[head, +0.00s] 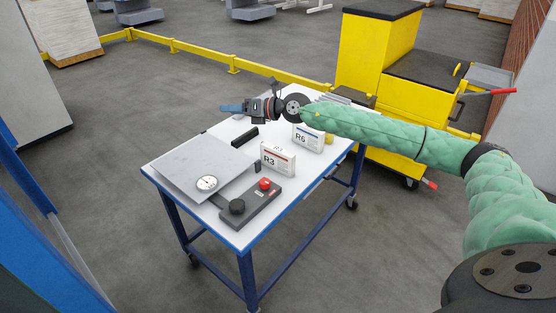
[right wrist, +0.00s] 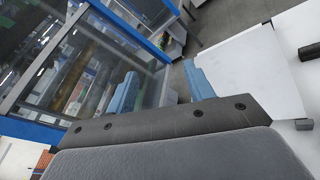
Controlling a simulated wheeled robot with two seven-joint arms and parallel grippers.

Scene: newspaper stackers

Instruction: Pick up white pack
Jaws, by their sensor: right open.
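Two white packs stand on the table. One is the white pack marked R3 (head: 278,160), near the table's middle right. The other is the white pack marked R6 (head: 308,137), farther back and partly hidden by my right arm. My right gripper (head: 229,107) is above the table's far left part, beyond and to the left of both packs. Its blue fingers are apart, with nothing between them in the right wrist view (right wrist: 160,90). Neither pack can be made out in the right wrist view. My left gripper is not in view.
The white-topped table (head: 228,238) also bears a grey plate (head: 190,160), a round dial (head: 207,183), a dark box with a red button (head: 265,184) and a black bar (head: 244,137). A yellow cart (head: 430,110) stands behind right. Yellow rails (head: 234,66) run behind the table.

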